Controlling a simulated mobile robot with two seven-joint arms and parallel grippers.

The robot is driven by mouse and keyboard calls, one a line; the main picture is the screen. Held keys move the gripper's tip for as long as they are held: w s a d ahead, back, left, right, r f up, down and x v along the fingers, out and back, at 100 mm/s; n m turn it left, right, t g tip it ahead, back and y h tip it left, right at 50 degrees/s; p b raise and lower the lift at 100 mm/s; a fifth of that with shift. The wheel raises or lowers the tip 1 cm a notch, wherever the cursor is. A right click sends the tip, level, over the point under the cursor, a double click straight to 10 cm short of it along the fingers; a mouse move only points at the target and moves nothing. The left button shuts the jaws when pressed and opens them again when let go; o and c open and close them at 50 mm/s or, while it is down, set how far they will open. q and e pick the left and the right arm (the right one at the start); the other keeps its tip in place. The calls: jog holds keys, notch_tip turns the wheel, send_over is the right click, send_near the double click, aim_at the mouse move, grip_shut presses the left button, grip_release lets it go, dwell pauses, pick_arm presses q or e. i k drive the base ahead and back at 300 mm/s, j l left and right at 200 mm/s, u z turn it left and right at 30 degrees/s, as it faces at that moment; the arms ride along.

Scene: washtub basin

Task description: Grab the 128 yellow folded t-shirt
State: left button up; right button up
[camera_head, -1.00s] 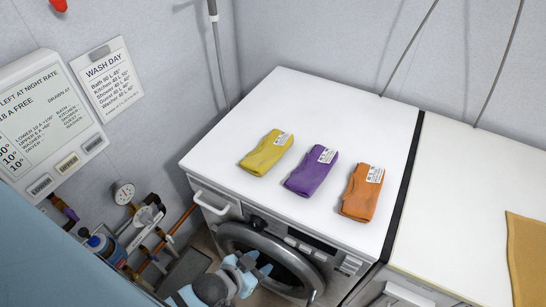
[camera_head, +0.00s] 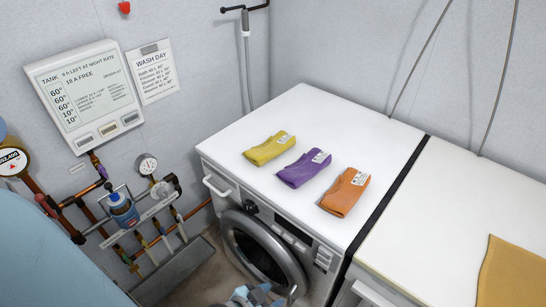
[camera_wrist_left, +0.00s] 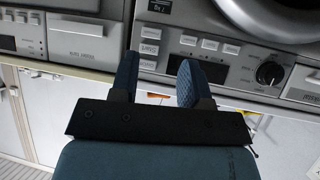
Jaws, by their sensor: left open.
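The yellow folded t-shirt (camera_head: 268,149) lies on the white top of the washing machine (camera_head: 296,110), leftmost of three folded shirts, with a white label at its upper right end. A purple folded shirt (camera_head: 302,169) and an orange folded shirt (camera_head: 344,193) lie to its right, each with a white label. My left gripper (camera_head: 262,292) is at the bottom edge of the head view, below the machine's top and in front of its round door, apart from the shirts. In the left wrist view its two fingers (camera_wrist_left: 157,82) are apart with nothing between them. My right gripper is not in view.
The machine's round door (camera_head: 262,250) faces the front. A second white top with a tan cloth (camera_head: 512,272) adjoins on the right. The machine top around the shirts is clear.

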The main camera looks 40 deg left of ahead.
aim_at(275, 145)
jog(key=l+u, duration=0.15)
jog(key=u, duration=0.2)
jog(key=l+u, duration=0.15)
jog(key=u, duration=0.2)
jog(key=k+l+u, duration=0.1)
jog(key=u, duration=0.25)
